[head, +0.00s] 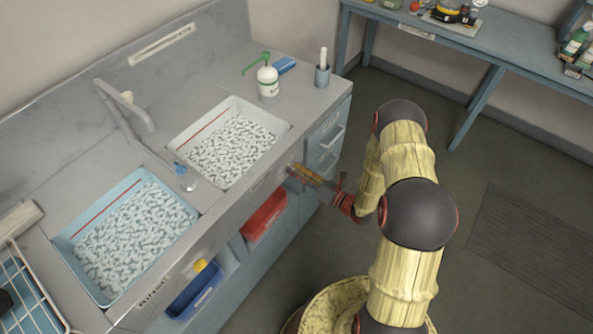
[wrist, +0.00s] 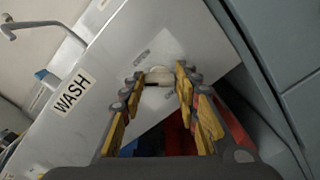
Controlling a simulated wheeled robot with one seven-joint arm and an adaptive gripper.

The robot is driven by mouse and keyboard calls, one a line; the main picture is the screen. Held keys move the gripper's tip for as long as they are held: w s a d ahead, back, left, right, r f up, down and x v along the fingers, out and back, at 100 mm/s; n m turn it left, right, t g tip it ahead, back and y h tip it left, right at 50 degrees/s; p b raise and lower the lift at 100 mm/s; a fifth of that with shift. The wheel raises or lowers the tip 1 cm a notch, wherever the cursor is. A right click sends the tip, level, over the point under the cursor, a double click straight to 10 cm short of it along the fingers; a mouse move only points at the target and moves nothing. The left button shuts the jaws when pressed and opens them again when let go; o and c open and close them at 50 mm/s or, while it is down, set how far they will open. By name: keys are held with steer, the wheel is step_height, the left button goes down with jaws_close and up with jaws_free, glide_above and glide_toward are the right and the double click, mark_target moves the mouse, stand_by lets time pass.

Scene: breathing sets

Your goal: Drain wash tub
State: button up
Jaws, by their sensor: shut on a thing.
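The wash tub (head: 228,112) is the white basin set into the counter on the right in the head view, full of foamy water with a red line on its inner wall. The WASH label (wrist: 72,94) is on the grey front panel in the wrist view. A pale rounded knob (wrist: 157,71) is on that panel. My gripper (head: 299,171) is at the counter front below the tub's right corner. In the wrist view my gripper (wrist: 157,79) has its yellow fingers on either side of the knob and is shut on it. The finger contact is small and partly hidden.
A light-blue basin (head: 82,240), also foamy, is to the left. A grey faucet (head: 125,108) and a clear cup (head: 186,177) stand between the basins. A pump bottle (head: 267,80) is behind. Red (head: 264,214) and blue (head: 194,292) bins sit below. The floor at right is open.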

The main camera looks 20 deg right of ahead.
stand_by(0.3)
steer(key=o, duration=1.2)
steer(key=shift+c, duration=0.2)
steer(key=v, duration=1.2)
